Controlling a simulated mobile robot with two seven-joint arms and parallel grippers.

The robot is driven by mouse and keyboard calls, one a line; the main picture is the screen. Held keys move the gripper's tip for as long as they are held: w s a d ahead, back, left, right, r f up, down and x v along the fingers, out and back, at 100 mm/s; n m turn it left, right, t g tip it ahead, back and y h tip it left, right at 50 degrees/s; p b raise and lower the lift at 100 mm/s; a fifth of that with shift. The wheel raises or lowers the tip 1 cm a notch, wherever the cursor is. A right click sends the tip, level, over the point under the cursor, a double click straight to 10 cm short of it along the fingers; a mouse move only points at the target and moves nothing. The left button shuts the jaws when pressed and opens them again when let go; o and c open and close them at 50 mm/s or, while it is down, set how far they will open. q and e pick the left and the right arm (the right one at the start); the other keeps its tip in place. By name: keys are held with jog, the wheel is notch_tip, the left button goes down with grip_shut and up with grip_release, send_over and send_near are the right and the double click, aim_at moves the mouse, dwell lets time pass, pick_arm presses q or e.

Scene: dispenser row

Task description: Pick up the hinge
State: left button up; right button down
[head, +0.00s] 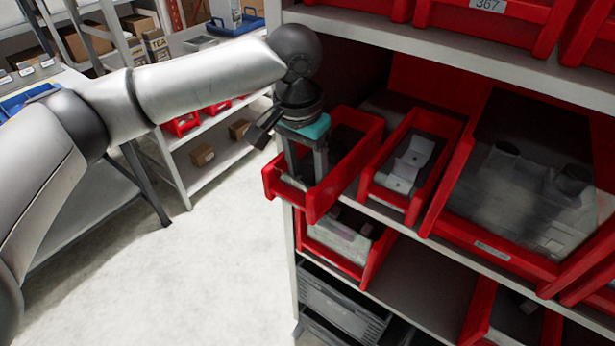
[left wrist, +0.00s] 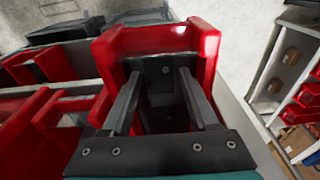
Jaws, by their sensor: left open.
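My left gripper (head: 306,172) is open and points down into the leftmost red bin (head: 366,150) on the middle shelf. In the left wrist view its two fingers (left wrist: 160,78) stand apart over the inside of that bin. A dark grey metal piece with a small round hole (left wrist: 165,70), probably the hinge, lies in the bin between and below the fingers. It is dim there, and I cannot tell its full shape or whether a finger touches it. In the head view the gripper and bin wall hide most of it. My right gripper is not in view.
The neighbouring red bin holds a pale metal bracket (head: 411,160). A larger red bin to the right holds a bulky grey part (head: 520,195). The shelf above (head: 440,55) overhangs the bins close to my arm. Open floor (head: 225,270) lies to the left.

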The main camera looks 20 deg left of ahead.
pick_arm(q)
jog(key=shift+c, duration=0.2)
grip_shut()
jog(key=shift+r, duration=0.2)
